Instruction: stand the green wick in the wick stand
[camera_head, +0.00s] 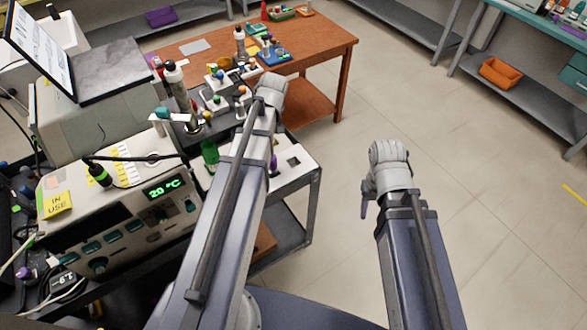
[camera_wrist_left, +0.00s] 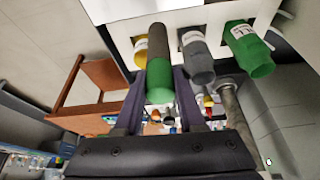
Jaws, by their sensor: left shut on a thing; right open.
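In the left wrist view the green wick (camera_wrist_left: 159,82) is a cylinder with a green end and a dark grey length. My left gripper (camera_wrist_left: 161,95) is shut on it, one finger on each side. A white surface (camera_wrist_left: 112,10) with a dark square opening lies beyond it; I cannot tell whether it is the wick stand, or whether the wick touches it. In the head view this white top (camera_head: 300,150) shows beside my left arm, which hides most of the left gripper. My right gripper (camera_head: 367,198) is open and empty over the floor.
Labelled grey (camera_wrist_left: 197,58) and green (camera_wrist_left: 248,50) cylinders and a yellow one (camera_wrist_left: 140,52) are close to the held wick. A heater unit (camera_head: 120,215) stands left in the head view. A brown table (camera_head: 320,45) stands behind. Floor at right is clear.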

